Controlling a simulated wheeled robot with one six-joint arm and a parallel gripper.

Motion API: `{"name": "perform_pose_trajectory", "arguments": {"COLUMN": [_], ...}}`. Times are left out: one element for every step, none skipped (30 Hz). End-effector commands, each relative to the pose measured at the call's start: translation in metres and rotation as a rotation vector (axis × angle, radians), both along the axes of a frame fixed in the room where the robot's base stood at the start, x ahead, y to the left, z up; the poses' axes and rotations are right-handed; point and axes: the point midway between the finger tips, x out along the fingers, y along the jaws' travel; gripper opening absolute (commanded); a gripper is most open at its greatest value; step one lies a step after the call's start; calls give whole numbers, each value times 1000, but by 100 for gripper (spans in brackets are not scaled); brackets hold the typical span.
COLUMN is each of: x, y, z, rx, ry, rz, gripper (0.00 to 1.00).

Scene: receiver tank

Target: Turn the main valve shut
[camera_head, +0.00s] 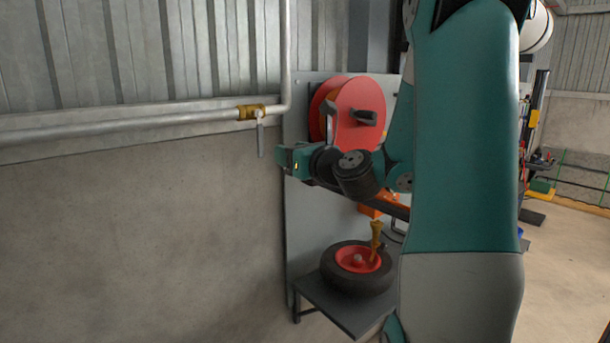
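The main valve (252,112) is a brass body on the grey pipe, in the middle left of the head view. Its grey lever (260,138) hangs straight down, across the line of the horizontal pipe. My gripper (280,157) is at the end of my teal and dark arm, just right of the lever's lower end. A small gap shows between them in the picture; the depth between them is unclear. The fingers are small and seen from the side, so I cannot tell whether they are open or shut.
The pipe (150,120) runs along the wall, then bends upward right of the valve. A red hose reel (360,105) is on a grey panel behind my arm. A wheel (345,280) lies on a low shelf (330,308). The wall left of the valve is clear.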

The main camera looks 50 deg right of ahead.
Motion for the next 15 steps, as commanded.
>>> {"name": "perform_pose_trajectory", "arguments": {"x": [-11, -16, -21, -23, -26, -29, -31, -33, -36, -37, -39, -41, -41, -42, -43], "y": [1, 2, 3, 4, 4, 5, 5, 5, 6, 6, 7, 7, 7, 7, 8], "z": [-7, -7, -7, -7, -6, -6, -5, -5, -4, -4, -4, -3, -3, -2, -2], "rx": [-7, -7, -8, -8, -9, -9, -7, -8, -6, -6, -5, -4, -4, -3, -2], "ry": [-3, -3, -5, -7, -8, -7, -7, -6, -6, -5, -3, -2, -1, 0, 0], "rz": [-5, -6, -2, 0, 0, 2, 1, 2, 2, 2, 2, 0, 0, 0, 0], "gripper": [44, 44, 44, 44, 44, 44, 44, 44, 44, 44, 44, 44, 44, 44, 44]}}
